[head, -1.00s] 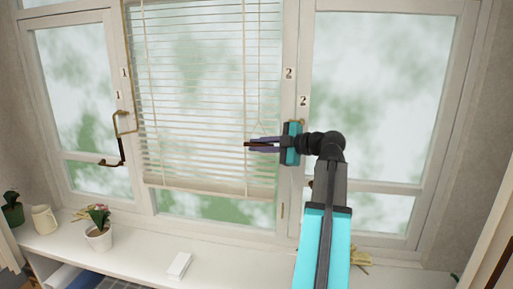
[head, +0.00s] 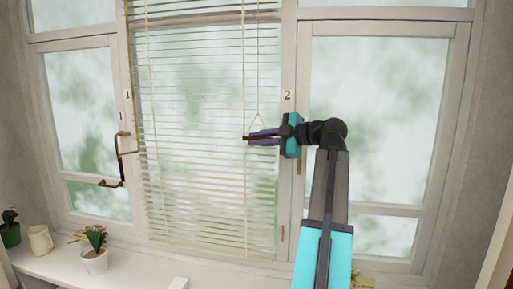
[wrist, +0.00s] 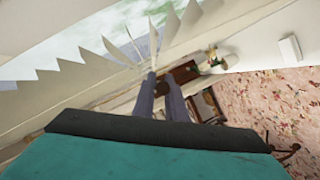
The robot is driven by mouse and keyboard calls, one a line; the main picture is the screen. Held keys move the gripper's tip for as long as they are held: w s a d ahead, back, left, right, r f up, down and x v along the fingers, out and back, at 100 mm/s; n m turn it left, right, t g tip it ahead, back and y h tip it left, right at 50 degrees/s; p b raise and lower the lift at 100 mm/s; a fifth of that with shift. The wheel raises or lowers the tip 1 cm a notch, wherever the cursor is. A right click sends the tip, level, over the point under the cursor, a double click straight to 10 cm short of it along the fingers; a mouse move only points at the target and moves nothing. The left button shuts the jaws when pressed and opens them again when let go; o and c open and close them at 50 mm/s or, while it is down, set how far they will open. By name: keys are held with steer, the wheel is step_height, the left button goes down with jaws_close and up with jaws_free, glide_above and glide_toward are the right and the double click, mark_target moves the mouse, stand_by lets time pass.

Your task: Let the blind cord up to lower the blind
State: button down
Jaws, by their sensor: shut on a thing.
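The white slatted blind (head: 205,110) hangs in the middle window, and its bottom edge (head: 205,247) is close above the sill. My gripper (head: 258,138) reaches in from the right, in front of the blind's right side. It is shut on the lower end of the blind cord, which spreads into a small triangle (head: 257,122) just above the fingers. A dark tip pokes out left of the fingers. In the wrist view, the fingers (wrist: 161,92) point toward the slat edges (wrist: 100,50); the gripped part is hard to make out there.
A brass window handle (head: 122,160) juts out left of the blind. A potted plant (head: 95,255) and a cream mug (head: 40,240) stand on the white sill (head: 140,273). Right of my arm, the window pane is clear of objects.

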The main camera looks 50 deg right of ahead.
steer(key=c, duration=1.8)
jaws_free()
steer(key=shift+s, duration=0.15)
steer(key=b+v, duration=0.3)
steer(key=v, duration=1)
steer(key=shift+s+b, duration=0.25)
steer(key=shift+b, duration=0.05)
steer(key=shift+s+d, duration=0.1)
